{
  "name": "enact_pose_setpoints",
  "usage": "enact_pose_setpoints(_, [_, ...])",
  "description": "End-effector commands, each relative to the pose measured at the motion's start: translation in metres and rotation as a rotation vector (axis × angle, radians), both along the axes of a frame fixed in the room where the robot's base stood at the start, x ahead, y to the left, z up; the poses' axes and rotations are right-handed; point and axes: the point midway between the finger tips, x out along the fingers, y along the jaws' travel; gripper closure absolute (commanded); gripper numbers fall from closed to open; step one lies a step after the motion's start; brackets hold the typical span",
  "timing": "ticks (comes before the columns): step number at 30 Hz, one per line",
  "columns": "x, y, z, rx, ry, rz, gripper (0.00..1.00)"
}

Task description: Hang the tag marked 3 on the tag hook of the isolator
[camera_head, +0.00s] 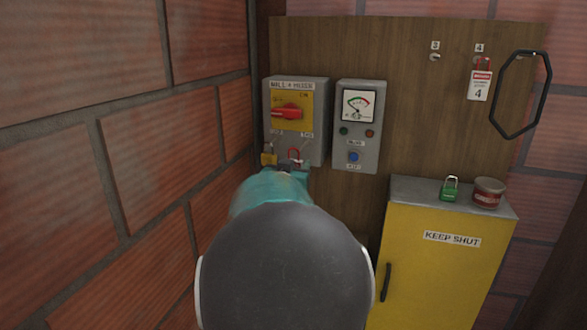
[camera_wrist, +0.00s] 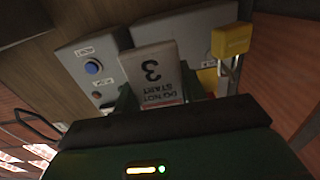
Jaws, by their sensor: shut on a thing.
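The isolator (camera_head: 298,100) is a grey box with a yellow plate and a red handle, on the wooden board at the left. A yellow padlock (camera_head: 269,158) hangs under its lower left; it also shows in the wrist view (camera_wrist: 231,42). The tag marked 3 (camera_wrist: 152,70) is white, upside down in the wrist view, between the green fingers of my gripper (camera_wrist: 160,96). In the head view my gripper (camera_head: 288,168) is just below the isolator, and a red loop (camera_head: 294,155) shows there at its lower edge. Whether the loop is on the tag hook I cannot tell.
A grey meter box (camera_head: 357,125) stands close to the right. Another tag marked 4 (camera_head: 480,85) hangs on its peg; peg 3 (camera_head: 435,57) is bare. A yellow cabinet (camera_head: 440,265) bears a green padlock (camera_head: 449,190) and a tin (camera_head: 488,193). A brick wall (camera_head: 110,150) is at left.

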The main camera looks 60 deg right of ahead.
Motion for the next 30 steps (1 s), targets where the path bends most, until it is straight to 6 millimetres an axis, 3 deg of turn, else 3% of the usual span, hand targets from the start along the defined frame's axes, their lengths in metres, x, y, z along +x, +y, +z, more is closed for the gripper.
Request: enact_pose_setpoints(30, [0.01,-0.054,-0.009,0.001,-0.002,-0.002,0.81])
